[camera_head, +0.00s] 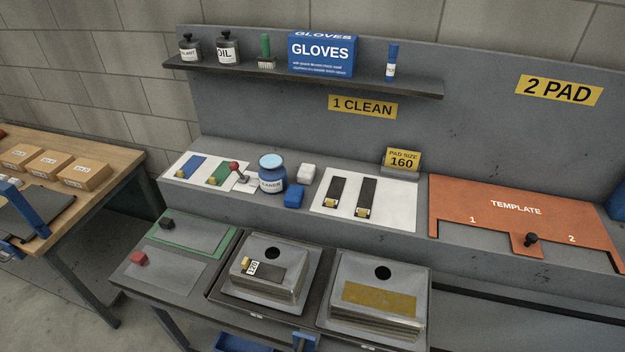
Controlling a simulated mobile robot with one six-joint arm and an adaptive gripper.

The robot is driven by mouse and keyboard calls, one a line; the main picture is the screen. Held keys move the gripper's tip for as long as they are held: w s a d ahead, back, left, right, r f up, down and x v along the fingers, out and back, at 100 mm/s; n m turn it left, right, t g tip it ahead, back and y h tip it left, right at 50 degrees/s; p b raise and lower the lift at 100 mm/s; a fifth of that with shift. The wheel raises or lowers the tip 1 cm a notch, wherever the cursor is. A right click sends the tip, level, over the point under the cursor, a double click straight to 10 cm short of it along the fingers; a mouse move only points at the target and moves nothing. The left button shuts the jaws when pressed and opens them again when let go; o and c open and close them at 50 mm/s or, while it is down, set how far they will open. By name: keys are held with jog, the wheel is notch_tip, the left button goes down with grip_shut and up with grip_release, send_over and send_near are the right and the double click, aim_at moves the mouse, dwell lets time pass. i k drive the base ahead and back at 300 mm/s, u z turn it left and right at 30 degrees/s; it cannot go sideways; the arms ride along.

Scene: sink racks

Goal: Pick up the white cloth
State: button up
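A small white folded piece, which looks like the white cloth (306,172), lies on the grey upper ledge in the head view. It sits just behind a small blue folded piece (294,195) and to the right of a blue jar with a pale blue lid (272,175). The white and blue pieces are close together; I cannot tell whether they touch. The top of the white piece is uncovered. My gripper is not in view.
Left of the jar is a red-knobbed lever (234,167). To the right, a white mat (405,208) holds two dark strips. An orange template (470,197) lies farther right. A shelf (400,89) with bottles and a gloves box overhangs behind. Two sink-like trays stand in front.

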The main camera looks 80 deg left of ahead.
aim_at(306, 174)
jog(key=z, duration=0.05)
jog(key=k, duration=1.5)
jog(key=u, duration=2.25)
jog(key=i, duration=0.75)
jog(key=z, duration=0.2)
